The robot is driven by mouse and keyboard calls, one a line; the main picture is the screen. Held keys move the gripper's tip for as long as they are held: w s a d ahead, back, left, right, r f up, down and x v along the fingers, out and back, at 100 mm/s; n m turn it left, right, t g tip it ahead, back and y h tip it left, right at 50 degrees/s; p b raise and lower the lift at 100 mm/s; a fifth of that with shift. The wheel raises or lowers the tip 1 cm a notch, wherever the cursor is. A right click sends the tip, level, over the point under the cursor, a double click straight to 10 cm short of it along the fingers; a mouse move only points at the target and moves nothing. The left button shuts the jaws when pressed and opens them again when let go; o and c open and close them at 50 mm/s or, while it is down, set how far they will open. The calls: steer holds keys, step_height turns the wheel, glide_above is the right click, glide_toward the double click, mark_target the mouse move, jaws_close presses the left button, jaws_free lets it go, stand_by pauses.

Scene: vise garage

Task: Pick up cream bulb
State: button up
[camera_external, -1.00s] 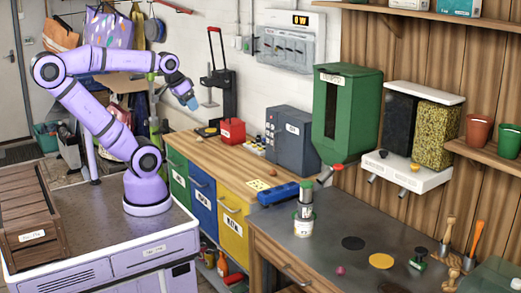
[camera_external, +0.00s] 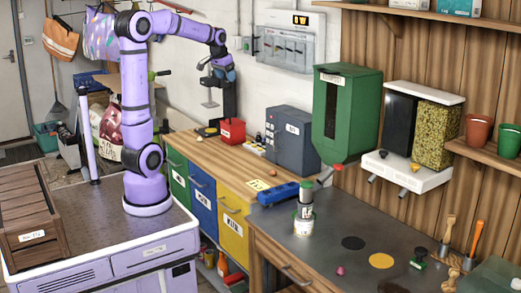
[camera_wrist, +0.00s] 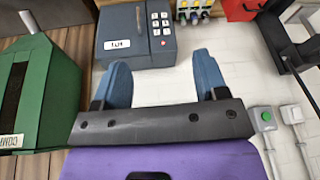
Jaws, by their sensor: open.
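I cannot pick out the cream bulb with certainty. A row of small pale and yellowish round things (camera_external: 254,149) lies on the wooden bench between the red box and the grey keypad box. It shows partly at the top edge of the wrist view (camera_wrist: 194,11), cut off and too small to tell the pieces apart. My gripper (camera_external: 225,73) is up in the air by the white wall, above and behind the bench. In the wrist view its two blue fingers (camera_wrist: 162,60) are wide apart with nothing between them.
The grey keypad box (camera_external: 291,138) and red box (camera_external: 232,131) flank the row. A black stand (camera_external: 218,97) is near my gripper. A green dispenser (camera_external: 346,110) hangs to the right. A blue object (camera_external: 278,194) lies on the bench. The wooden bench front (camera_external: 222,165) is mostly clear.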

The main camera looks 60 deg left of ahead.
steer(key=w+a+f, duration=0.5)
steer(key=w+a, duration=0.3)
steer(key=a, duration=0.4)
steer(key=n+g, duration=0.2)
steer(key=n, duration=0.1)
glide_above(199, 138)
step_height(199, 138, down, 31)
steer(key=f, duration=0.9)
steer(key=shift+w+a+f, duration=0.25)
steer(key=shift+w+f, duration=0.05)
steer(key=c, duration=1)
steer(key=shift+r, duration=0.1)
